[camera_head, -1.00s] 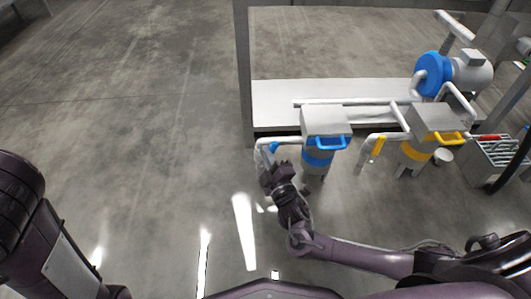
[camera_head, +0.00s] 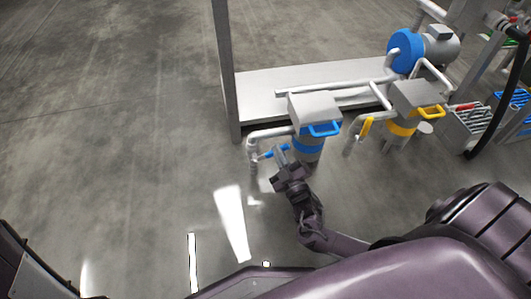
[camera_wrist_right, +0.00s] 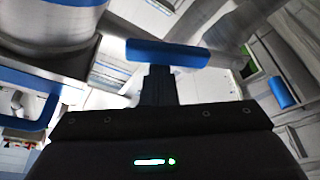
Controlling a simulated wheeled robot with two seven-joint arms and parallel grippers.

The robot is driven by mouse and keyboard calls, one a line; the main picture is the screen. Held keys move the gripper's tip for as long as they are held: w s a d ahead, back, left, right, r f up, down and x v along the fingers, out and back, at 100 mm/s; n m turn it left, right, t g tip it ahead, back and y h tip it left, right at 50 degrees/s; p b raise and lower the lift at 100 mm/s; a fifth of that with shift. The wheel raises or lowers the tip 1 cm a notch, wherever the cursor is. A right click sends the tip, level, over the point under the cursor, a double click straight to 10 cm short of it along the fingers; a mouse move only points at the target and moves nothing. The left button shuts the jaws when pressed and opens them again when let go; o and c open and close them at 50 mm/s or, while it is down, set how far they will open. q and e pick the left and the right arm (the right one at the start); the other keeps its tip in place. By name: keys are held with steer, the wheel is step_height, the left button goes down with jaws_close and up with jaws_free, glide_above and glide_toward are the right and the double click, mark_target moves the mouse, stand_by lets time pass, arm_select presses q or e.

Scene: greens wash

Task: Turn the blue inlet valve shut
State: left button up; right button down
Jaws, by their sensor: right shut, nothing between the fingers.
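The blue inlet valve's handle (camera_head: 270,154) is a short blue bar on the grey vertical pipe (camera_head: 253,160) left of the blue-banded canister (camera_head: 308,147). The bar lies crosswise to that pipe, sloping slightly up to the right. My right gripper (camera_head: 281,158) is shut and empty, right beside the handle. In the right wrist view the blue bar (camera_wrist_right: 167,53) lies across just beyond the dark closed fingers (camera_wrist_right: 158,86); whether they touch cannot be told. My left gripper is out of view.
A yellow-banded canister (camera_head: 402,126) with a yellow valve handle (camera_head: 366,127) stands to the right. A pale bench (camera_head: 262,84) with a blue pump (camera_head: 405,50) is behind. Grey crates (camera_head: 470,122) stand farther right. The floor at left is open.

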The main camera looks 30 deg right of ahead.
steer(key=shift+s+d+f+m+b, duration=0.15)
steer(key=shift+d+f, duration=0.25)
steer(key=shift+f, duration=0.45)
steer(key=shift+d+f+m+b, duration=0.15)
steer(key=shift+d+f+b, duration=0.15)
steer(key=shift+f, duration=0.5)
steer(key=shift+d+f, duration=0.15)
steer(key=shift+f, duration=0.05)
steer(key=shift+r, duration=0.1)
